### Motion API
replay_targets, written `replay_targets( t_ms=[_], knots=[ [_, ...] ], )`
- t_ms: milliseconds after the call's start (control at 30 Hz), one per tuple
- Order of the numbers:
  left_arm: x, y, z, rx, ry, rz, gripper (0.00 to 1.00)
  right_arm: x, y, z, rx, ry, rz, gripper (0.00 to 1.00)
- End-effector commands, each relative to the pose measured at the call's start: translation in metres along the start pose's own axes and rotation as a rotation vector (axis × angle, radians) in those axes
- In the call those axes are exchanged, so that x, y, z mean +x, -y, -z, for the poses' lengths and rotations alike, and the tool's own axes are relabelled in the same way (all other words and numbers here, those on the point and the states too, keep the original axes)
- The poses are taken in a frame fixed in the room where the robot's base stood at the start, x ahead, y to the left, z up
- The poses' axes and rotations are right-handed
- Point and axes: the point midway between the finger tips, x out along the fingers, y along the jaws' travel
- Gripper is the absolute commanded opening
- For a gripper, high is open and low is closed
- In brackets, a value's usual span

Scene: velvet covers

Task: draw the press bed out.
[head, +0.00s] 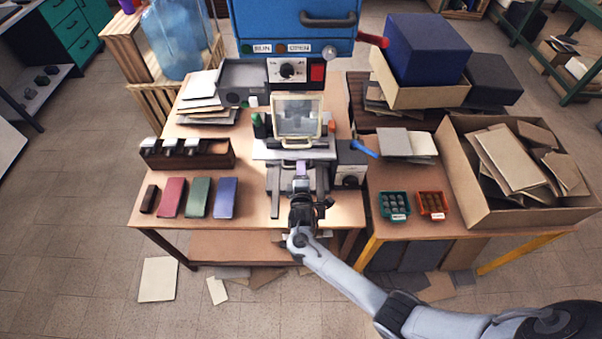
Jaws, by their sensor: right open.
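My right gripper (301,172) reaches in from the lower right over the rails, pointing at the press. It is open, just in front of the bed. Whether its fingers touch anything is too small to tell. My left gripper is not in view.
A blue lever (364,149) sticks out at the press's right. Red, green and blue covers (198,197) lie left of the rails. Small teal and red trays (394,206) and a cardboard box (475,212) stand right.

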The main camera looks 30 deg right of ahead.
Motion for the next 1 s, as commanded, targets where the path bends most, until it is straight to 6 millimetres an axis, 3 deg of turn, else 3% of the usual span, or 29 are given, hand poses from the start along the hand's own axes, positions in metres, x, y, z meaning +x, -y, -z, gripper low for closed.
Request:
replay_targets(
  t_ms=[367,600,633,1000],
  knots=[
    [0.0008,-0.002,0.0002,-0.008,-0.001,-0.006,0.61,0.0037,-0.0002,0.0003,0.001,-0.001,0.0,0.39],
    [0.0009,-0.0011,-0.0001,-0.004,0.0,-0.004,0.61,0.0035,-0.0001,0.0003,0.001,-0.001,0.0,0.02],
    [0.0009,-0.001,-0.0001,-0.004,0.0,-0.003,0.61,0.0035,-0.0001,0.0003,0.001,-0.001,0.0,0.0],
    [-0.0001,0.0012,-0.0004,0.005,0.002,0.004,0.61,0.0022,-0.0002,0.0004,0.001,-0.001,0.001,0.0]
  ],
)
